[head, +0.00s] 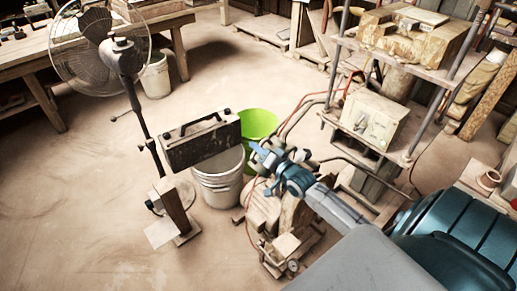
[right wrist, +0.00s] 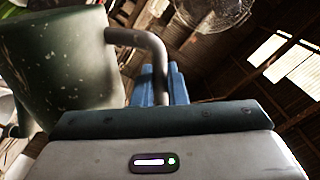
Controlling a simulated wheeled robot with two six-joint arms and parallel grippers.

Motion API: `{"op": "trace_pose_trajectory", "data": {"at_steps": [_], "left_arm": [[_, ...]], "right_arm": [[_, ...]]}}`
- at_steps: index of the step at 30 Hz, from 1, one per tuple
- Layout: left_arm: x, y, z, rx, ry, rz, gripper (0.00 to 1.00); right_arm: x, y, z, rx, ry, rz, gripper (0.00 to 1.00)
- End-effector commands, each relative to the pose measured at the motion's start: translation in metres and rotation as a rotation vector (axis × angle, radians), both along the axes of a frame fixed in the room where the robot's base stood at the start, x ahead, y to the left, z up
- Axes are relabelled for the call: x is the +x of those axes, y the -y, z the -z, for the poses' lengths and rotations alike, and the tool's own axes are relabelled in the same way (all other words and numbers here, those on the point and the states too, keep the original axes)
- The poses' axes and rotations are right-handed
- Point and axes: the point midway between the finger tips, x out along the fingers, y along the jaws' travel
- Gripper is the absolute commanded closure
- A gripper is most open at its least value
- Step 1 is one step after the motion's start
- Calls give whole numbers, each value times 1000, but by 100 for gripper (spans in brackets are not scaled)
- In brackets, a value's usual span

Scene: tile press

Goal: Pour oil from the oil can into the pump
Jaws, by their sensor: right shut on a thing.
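A green can (head: 257,124), which I take to be the oil can, shows bright green in the head view, right beside the fingertips of my right gripper (head: 262,156). In the right wrist view the oil can (right wrist: 62,75) is dark green with pale specks, on the left. Its grey curved handle (right wrist: 140,38) runs down between the blue fingers of my right gripper (right wrist: 163,88), which is shut on it. The can's exact tilt is hard to tell. The dusty machine with a gauge below the gripper (head: 265,208) looks like the pump; its opening cannot be made out. My left gripper is not in view.
A black case (head: 200,142) and white buckets (head: 218,187) are left of my gripper. A standing fan (head: 125,60) is further left. The press frame with a control box (head: 371,120) is at right, with hoses near my arm. The floor (head: 75,185) at left is clear.

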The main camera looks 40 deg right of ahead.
Motion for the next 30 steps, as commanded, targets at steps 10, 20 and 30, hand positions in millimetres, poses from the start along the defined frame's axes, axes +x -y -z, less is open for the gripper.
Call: {"op": "trace_pose_trajectory", "data": {"at_steps": [10,20,30], "left_arm": [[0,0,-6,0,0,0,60],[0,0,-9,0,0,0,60],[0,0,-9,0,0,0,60]], "right_arm": [[1,3,-8,22,1,-1,100],[1,7,-11,53,-1,0,100],[1,7,-11,52,-1,-1,100]]}}
